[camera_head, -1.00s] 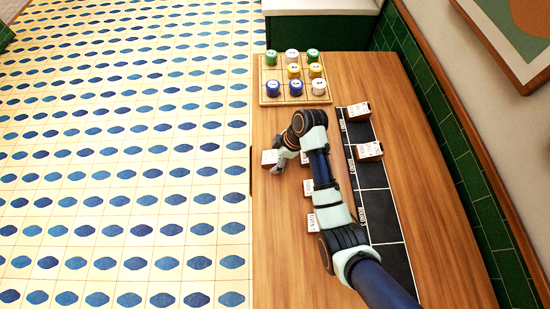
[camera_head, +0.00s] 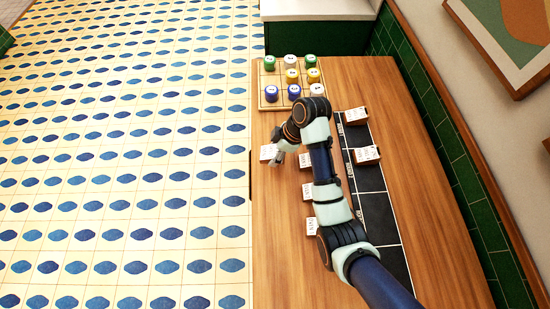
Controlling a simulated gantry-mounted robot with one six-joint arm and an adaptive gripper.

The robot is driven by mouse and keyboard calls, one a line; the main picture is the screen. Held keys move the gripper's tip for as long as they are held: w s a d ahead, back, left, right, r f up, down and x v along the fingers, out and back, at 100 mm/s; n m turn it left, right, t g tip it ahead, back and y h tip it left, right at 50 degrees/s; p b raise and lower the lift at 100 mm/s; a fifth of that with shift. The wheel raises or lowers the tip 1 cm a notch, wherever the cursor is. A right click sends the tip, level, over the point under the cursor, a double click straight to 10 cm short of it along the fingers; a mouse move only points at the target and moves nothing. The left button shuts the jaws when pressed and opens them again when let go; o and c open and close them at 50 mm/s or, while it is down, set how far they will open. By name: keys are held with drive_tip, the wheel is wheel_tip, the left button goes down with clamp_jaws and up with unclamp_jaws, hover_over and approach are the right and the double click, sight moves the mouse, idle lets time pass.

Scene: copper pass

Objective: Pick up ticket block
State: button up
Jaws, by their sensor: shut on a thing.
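My gripper (camera_head: 281,156) is near the left edge of the wooden counter, with my arm reaching over from the lower right. It is shut on a white-topped ticket block (camera_head: 268,152) with small print. Much of the jaws is hidden by my wrist. Other ticket blocks stand on the counter: one just right of the gripper (camera_head: 304,160), one beside my forearm (camera_head: 308,190) and one lower down (camera_head: 312,226). Two more, an upper one (camera_head: 356,115) and a lower one (camera_head: 367,154), are on the black strip (camera_head: 370,178), which is divided into marked sections.
A wooden tray (camera_head: 263,92) with green, white, yellow and blue round pieces stands at the back of the counter (camera_head: 425,230). A green-tiled wall (camera_head: 445,150) runs along the right. The counter's right side is clear.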

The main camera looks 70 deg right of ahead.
sight(275, 151)
wheel_tip(275, 151, up, 13)
drive_tip(key=p, duration=0.9)
drive_tip(key=shift+r, duration=0.2)
